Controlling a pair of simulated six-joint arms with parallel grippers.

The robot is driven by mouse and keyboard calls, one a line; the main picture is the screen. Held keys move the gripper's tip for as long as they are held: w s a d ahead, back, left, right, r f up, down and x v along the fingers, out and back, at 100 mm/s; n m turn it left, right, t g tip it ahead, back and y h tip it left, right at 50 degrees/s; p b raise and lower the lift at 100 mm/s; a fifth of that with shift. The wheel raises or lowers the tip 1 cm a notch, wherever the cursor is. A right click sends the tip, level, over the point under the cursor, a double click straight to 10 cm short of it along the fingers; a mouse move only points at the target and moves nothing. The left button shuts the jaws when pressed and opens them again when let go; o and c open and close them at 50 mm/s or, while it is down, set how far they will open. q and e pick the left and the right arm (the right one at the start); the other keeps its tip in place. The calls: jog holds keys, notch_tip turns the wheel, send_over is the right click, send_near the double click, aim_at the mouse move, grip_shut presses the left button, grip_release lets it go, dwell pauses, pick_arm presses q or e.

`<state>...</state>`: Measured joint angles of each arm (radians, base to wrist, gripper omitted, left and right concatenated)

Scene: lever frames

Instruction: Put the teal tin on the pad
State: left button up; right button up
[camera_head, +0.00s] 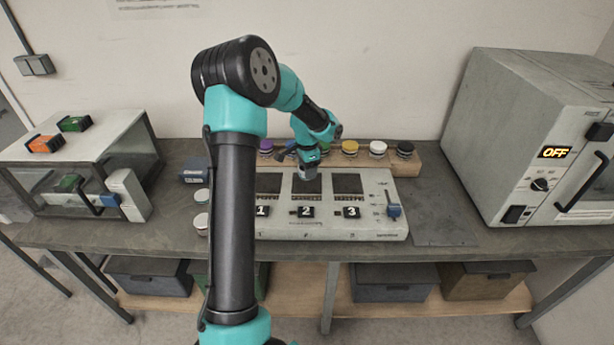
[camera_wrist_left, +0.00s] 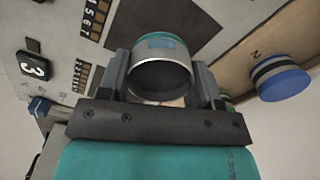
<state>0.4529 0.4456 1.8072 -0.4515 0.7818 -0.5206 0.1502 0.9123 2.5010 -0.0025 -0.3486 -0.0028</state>
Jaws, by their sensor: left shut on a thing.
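My left gripper (camera_head: 308,166) is over the middle of the numbered device (camera_head: 330,231). It is shut on a short round tin (camera_wrist_left: 160,82) with a teal band at its far edge and a grey body, as the left wrist view shows. In the head view the tin (camera_head: 306,174) is just above or at the dark square over label 2; whether it touches cannot be told. A flat dark square pad (camera_head: 445,232) lies on the table right of the device. The device also has dark squares above labels 1, 2 and 3. My right gripper is not in view.
A wooden rack (camera_head: 418,164) with coloured round jars stands behind the device; a blue-topped jar (camera_wrist_left: 282,82) is near the gripper. A glass-fronted cabinet (camera_head: 85,165) stands left, an oven reading OFF (camera_head: 520,120) right. White-topped jars (camera_head: 201,196) stand left of the device.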

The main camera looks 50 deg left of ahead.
pick_arm(q)
jog(key=shift+f, duration=1.7)
jog(key=shift+f, duration=0.15)
jog(key=o, duration=1)
jog(key=shift+c, duration=0.2)
notch_tip(320, 180, up, 12)
jog(key=shift+r, duration=0.15)
